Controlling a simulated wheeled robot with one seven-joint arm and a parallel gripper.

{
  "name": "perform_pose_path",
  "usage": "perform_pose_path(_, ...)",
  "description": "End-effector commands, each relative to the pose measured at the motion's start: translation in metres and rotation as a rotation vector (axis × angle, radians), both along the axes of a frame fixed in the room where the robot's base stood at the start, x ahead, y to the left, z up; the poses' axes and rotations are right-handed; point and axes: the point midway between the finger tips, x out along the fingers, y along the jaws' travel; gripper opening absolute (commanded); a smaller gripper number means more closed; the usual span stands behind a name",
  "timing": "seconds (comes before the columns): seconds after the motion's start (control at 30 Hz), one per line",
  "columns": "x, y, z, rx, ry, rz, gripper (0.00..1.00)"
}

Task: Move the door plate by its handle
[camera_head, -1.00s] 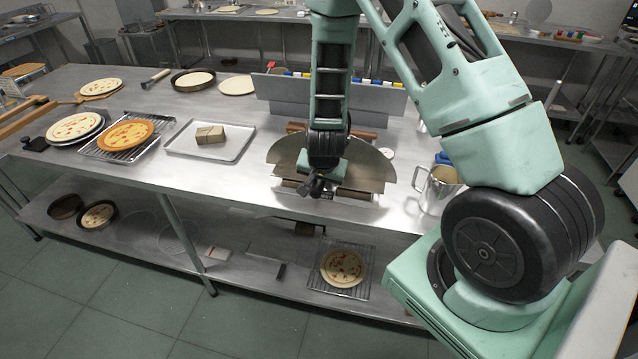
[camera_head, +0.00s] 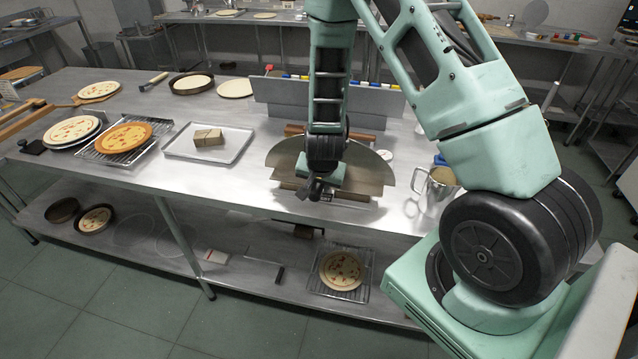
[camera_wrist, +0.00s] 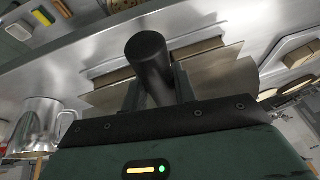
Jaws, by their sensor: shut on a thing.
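The door plate (camera_head: 368,172) is a half-round grey metal sheet standing up near the front edge of the steel table, behind my gripper. My gripper (camera_head: 318,188) is at its front, pointing away from the body camera. In the wrist view my gripper (camera_wrist: 157,88) is shut on a thick black handle (camera_wrist: 148,58), which sticks up between its fingers. The plate also shows in the wrist view (camera_wrist: 215,80) behind the handle. My arm hides the middle of the plate, and the handle is hard to make out in the head view.
A metal jug (camera_head: 432,186) stands close to the plate's right. A tray with a box (camera_head: 238,153) lies to the left. A grey upright panel (camera_head: 275,98) stands behind. Pizzas stand further left. The lower shelf (camera_head: 240,260) holds a pizza on a rack (camera_head: 368,268).

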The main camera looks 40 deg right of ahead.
Motion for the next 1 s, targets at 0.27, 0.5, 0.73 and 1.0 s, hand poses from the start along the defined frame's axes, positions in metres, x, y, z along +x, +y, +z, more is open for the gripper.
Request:
perform_pose_path(0.27,0.001,0.0,0.001,-0.001,-0.003,0.0,0.33)
perform_pose_path(0.5,0.001,0.0,0.0,-0.001,-0.002,0.0,0.53)
perform_pose_path(0.73,-0.002,0.001,0.004,-0.001,0.0,0.002,0.53)
perform_pose_path(1.0,-0.015,0.01,0.042,-0.003,-0.004,0.003,0.53)
